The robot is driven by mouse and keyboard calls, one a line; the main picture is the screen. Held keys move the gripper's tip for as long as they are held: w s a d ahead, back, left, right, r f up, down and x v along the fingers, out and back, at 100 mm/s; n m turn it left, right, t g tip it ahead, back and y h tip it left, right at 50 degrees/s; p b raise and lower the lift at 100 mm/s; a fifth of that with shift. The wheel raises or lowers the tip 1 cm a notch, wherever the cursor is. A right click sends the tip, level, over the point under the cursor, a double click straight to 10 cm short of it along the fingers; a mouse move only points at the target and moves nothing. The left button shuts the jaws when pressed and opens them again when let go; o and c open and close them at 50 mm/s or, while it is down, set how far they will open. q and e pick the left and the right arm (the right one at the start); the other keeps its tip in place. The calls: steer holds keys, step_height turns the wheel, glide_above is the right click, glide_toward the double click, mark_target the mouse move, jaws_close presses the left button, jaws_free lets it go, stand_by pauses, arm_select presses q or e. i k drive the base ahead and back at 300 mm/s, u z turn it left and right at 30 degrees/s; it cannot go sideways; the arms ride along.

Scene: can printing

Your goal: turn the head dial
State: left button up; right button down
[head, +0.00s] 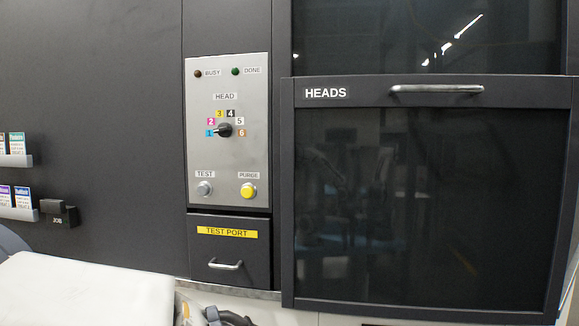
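The head dial (225,130) is a small black knob on a grey control panel (230,165) in the head view. Numbered coloured labels 1 to 6 ring it, from the blue 1 (209,133) at left to the brown 6 (242,133) at right. The knob's narrow end appears to point left toward 1, but it is small and hard to read. Neither gripper's fingers show, and nothing touches the dial. A white link of mine fills the lower left corner.
Below the dial are a grey TEST button (204,189) and a yellow PURGE button (248,191). Under them is the shut TEST PORT drawer (228,250). A dark HEADS door (430,200) with a handle is at right. Card racks (16,161) and a JOB holder (58,213) are at left.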

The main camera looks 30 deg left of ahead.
mark_target(224, 129)
steer(key=u, duration=0.95)
steer(key=i, duration=0.35)
steer(key=u, duration=0.25)
